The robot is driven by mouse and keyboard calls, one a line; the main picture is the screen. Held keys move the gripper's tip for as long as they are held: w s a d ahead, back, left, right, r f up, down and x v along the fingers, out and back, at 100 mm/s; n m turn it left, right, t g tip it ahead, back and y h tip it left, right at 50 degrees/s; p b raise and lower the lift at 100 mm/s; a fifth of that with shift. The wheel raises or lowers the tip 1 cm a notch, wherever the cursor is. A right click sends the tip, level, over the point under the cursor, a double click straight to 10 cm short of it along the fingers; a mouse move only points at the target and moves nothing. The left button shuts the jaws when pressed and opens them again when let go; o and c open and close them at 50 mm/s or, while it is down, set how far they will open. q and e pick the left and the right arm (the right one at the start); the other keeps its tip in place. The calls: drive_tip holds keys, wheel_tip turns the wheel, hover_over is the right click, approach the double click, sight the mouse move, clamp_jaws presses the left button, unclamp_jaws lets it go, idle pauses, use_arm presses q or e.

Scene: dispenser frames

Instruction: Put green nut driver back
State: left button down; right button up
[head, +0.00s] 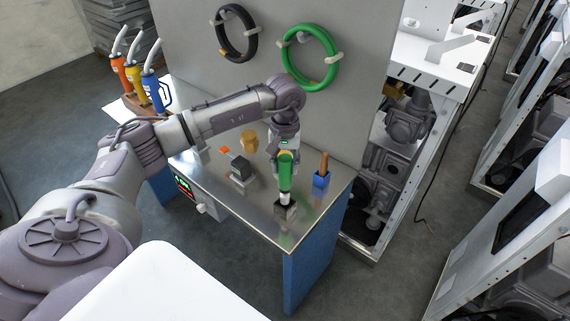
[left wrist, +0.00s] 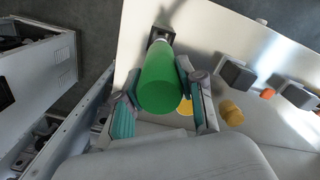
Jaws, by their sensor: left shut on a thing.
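The green nut driver (head: 285,172) is upright, handle up, between the fingers of my left gripper (head: 286,157), which is shut on it. Its pale shank points down at a small dark holder block (head: 286,211) near the front edge of the metal bench. I cannot tell whether the tip is inside the block or just above it. In the left wrist view the green handle (left wrist: 163,78) fills the space between the fingers (left wrist: 158,72), and the dark holder (left wrist: 160,34) shows behind its far end. My right gripper is not in view.
A grey block (head: 241,170), an orange piece (head: 224,150) and an ochre object (head: 249,141) stand to the left. A grey panel (head: 345,110) with hanging hoses rises behind the bench (head: 250,205).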

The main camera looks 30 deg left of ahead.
sight(285, 179)
use_arm(q)
drive_tip(key=shift+f+b, duration=2.8)
drive_tip(key=shift+f, duration=0.05)
drive_tip(key=c, duration=0.6)
unclamp_jaws()
wheel_tip(285, 179, up, 12)
drive_tip(key=shift+a+r, duration=0.1)
drive_tip(key=shift+w, duration=0.1)
